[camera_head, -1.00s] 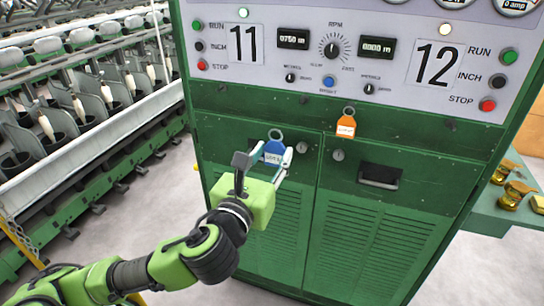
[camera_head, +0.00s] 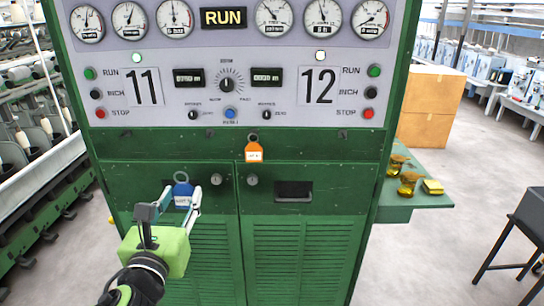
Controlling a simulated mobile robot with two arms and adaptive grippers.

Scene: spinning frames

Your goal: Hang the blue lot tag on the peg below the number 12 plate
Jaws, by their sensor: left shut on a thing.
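The blue lot tag (camera_head: 181,189) has a ring at its top and a white label low on its face. My left gripper (camera_head: 182,199) is shut on it and holds it upright in front of the upper left green door. The number 12 plate (camera_head: 320,86) is on the grey panel, up and to the right of the tag. A small dark peg (camera_head: 342,134) shows on the green strip below and slightly right of that plate, with nothing on it. My right gripper is out of view.
An orange tag (camera_head: 254,152) hangs on the strip between the number 11 plate (camera_head: 143,87) and the 12 plate. Other bare pegs (camera_head: 210,133) show to its left. A green side shelf (camera_head: 412,196) holds brass-coloured items. A dark stand (camera_head: 520,225) is at right.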

